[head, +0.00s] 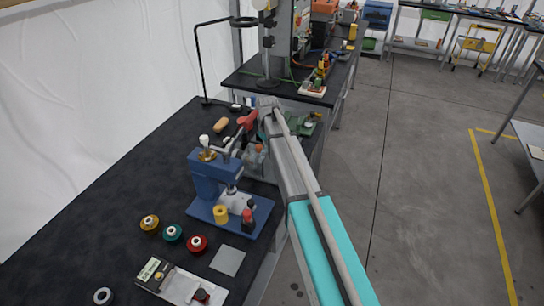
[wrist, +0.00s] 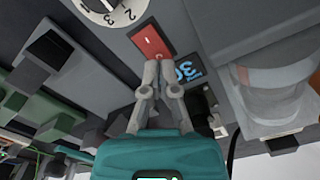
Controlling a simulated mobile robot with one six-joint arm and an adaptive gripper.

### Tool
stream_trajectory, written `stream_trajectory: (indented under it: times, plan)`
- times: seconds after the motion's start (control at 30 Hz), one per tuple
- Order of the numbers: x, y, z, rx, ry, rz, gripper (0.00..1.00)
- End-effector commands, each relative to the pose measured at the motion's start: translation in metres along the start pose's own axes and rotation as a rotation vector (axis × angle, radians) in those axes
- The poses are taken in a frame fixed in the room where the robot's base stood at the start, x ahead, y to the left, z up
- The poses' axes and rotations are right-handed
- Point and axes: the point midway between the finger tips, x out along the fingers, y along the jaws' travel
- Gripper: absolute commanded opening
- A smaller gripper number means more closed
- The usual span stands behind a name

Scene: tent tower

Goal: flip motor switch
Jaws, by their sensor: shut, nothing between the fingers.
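A red rocker switch (wrist: 152,40) with white marks sits on a grey panel in the upper middle of the wrist view. It is the likely motor switch. My gripper (wrist: 158,66) is shut and empty, with its fingertips together at the lower end of the switch. The fingertips overlap that end in the picture; I cannot tell whether they press on it. In the head view my arm reaches away over the right edge of the dark bench, and I cannot make out the switch or the fingertips there.
A white numbered dial (wrist: 112,10) is left of the switch, and a dark label with blue figures (wrist: 187,72) is to its right. In the head view, a blue press (head: 212,180) and several coloured spools stand on the dark bench (head: 95,215). Open floor (head: 420,190) lies right.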

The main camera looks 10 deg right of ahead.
Motion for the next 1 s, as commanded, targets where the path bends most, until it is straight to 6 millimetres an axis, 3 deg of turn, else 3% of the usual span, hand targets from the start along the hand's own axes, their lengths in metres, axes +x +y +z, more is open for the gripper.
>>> stream_trajectory:
  times: [1.0]
  plan:
    - [0.011, -0.001, 0.000, -0.001, 0.000, 0.000, 0.00]
